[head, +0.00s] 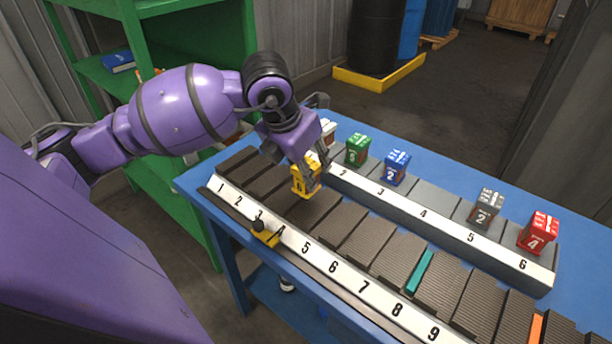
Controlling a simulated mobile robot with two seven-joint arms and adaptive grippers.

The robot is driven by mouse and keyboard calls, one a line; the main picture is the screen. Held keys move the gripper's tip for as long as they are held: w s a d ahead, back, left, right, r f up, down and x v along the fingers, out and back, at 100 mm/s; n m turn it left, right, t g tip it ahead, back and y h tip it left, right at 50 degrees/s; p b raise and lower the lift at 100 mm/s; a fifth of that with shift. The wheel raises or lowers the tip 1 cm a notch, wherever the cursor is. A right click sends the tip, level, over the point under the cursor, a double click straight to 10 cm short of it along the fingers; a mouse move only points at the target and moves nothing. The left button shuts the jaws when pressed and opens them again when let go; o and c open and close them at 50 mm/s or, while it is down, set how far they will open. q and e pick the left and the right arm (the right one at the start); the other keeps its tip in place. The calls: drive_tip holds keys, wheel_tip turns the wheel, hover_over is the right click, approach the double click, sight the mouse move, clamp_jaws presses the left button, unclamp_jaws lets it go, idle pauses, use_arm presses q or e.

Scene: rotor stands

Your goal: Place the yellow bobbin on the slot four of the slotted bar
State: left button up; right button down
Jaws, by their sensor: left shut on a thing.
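My left gripper (307,164) is shut on the yellow bobbin (305,182), a small yellow block held upright below the fingers. The bobbin is above or at the dark ribbed front bar, beside the left end of the grey rear bar; I cannot tell whether it touches anything. The front bar has a white number strip (318,268) reading 1 to 9. A yellow slider (265,234) sits at its number 4, covering it in part. The rear bar (450,226) has its own numbers, and its slot four (434,196) is empty. My right gripper is out of view.
On the rear bar stand a white block (328,130), a green block (357,150), a blue block (396,167), a grey block (487,209) and a red block (538,232). Teal (419,272) and orange (536,328) strips lie in the front bar. A green shelf (140,100) stands behind my left arm.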

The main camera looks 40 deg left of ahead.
use_arm(q)
wheel_tip(320, 180, down, 3)
drive_tip(key=shift+f, duration=0.25)
drive_tip(key=o, duration=1.4)
